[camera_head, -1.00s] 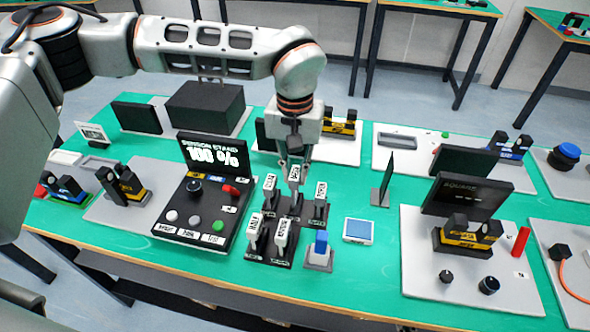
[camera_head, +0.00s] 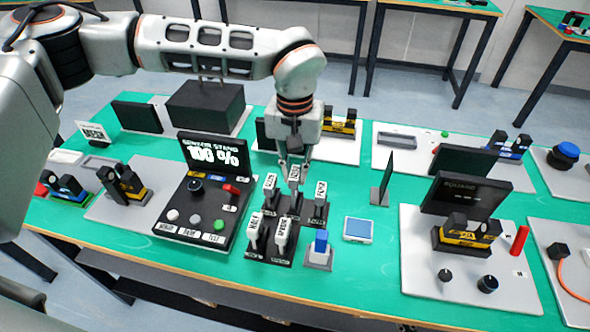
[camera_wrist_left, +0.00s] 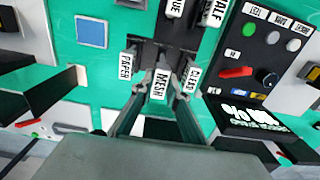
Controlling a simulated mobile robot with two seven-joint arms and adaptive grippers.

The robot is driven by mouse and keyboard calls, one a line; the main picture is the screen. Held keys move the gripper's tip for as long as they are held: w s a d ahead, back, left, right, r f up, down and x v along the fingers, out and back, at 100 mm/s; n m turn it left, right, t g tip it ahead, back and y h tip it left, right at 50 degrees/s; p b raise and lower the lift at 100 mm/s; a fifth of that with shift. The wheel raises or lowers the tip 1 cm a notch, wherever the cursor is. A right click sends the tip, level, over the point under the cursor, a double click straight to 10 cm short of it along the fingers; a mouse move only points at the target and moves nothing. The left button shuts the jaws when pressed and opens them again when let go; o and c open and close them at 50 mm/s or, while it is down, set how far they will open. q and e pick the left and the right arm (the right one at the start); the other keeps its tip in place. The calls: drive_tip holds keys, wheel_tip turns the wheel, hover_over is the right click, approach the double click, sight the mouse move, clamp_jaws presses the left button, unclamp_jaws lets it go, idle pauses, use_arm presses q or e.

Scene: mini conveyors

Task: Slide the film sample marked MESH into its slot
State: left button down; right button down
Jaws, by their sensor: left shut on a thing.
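The film sample marked MESH (camera_wrist_left: 160,84) has a white label and sits in the back row between the PAPER (camera_wrist_left: 126,66) and CLEAR (camera_wrist_left: 194,79) samples. In the head view, MESH (camera_head: 294,172) stands upright at the black rack (camera_head: 290,208). My left gripper (camera_head: 294,180) points down over it and is shut on it, one finger on each side in the wrist view (camera_wrist_left: 160,100). I cannot tell whether its lower edge is clear of the rack. A yellow-and-black fork with a gap (camera_head: 133,188) stands on a grey plate at the left. My right gripper is out of view.
The sensor stand (camera_head: 207,215) with knob, buttons and a screen reading 100 % is just left of the rack. Other samples stand close around MESH. A blue-topped block (camera_head: 320,243) and a blue square pad (camera_head: 357,229) lie to the right.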

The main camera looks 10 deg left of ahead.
use_arm(q)
drive_tip(key=shift+f, duration=0.15)
drive_tip(key=shift+f, duration=0.35)
drive_tip(key=shift+f+b, duration=0.75)
drive_tip(key=shift+f, duration=0.75)
drive_tip(key=c, duration=1.9)
unclamp_jaws()
drive_tip(key=shift+r, duration=0.15)
wheel_tip(320, 180, up, 12)
drive_tip(key=shift+f, duration=0.1)
